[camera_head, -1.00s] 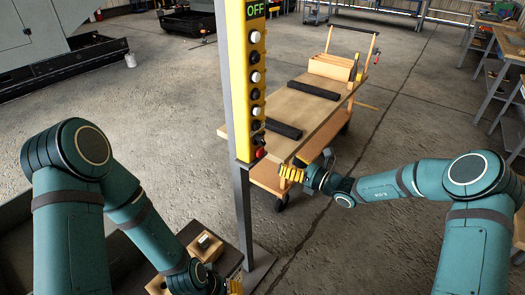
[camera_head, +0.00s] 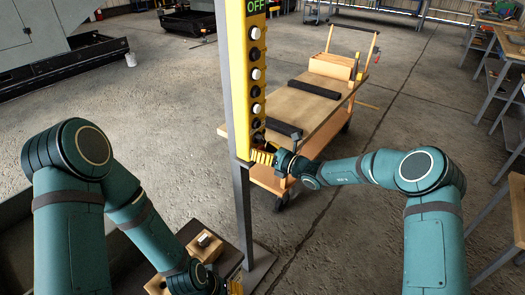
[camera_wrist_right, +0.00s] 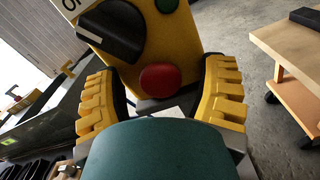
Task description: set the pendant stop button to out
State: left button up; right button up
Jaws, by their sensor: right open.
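The yellow pendant (camera_head: 237,100) hangs upright on a grey post, with a column of black and white buttons and an OFF label at its top. In the right wrist view the red stop button (camera_wrist_right: 160,79) sits at the pendant's end, between my open fingers. I cannot tell whether it is in or out. My right gripper (camera_head: 262,157) is at the pendant's lower end and hides the red button in the head view. Its yellow fingers (camera_wrist_right: 163,105) flank the button without closing on it. My left gripper (camera_head: 236,286) is low at the bottom edge, mostly cut off.
A wooden cart (camera_head: 312,105) with dark bars stands behind the pendant. A small box with a button (camera_head: 205,243) lies near my left arm. Workbenches line the right.

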grip_shut()
jog(key=shift+s+d, duration=0.3)
jog(key=shift+d, duration=0.15)
grip_release()
jog(key=shift+s+d, duration=0.1)
jog(key=v, duration=1.2)
